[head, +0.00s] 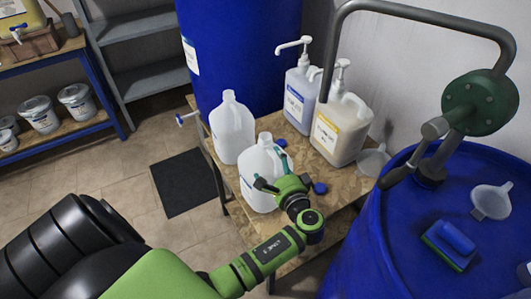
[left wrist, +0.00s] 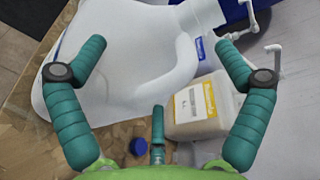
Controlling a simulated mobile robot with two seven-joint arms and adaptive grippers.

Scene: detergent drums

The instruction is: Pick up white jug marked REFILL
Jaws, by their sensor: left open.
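Two white jugs stand upright on a chipboard-topped table in the head view: a rear jug (head: 231,130) and a front jug (head: 257,163). No REFILL marking is readable on either; the front jug shows a bit of blue marking low on its left side. My left gripper (head: 270,166) is open at the front jug's right side and covers part of it. In the left wrist view this jug (left wrist: 125,65) and its handle (left wrist: 186,62) lie beyond and between the spread teal fingers (left wrist: 161,45). Contact cannot be told. My right gripper is not in view.
Two pump bottles, one bluish (head: 299,98) and one cream (head: 340,132), stand behind on the chipboard table (head: 229,178). Blue caps (head: 320,188) and a funnel (head: 372,160) lie near. A blue drum (head: 345,260) with a hand pump (head: 478,103) stands right; another drum (head: 240,50) stands behind.

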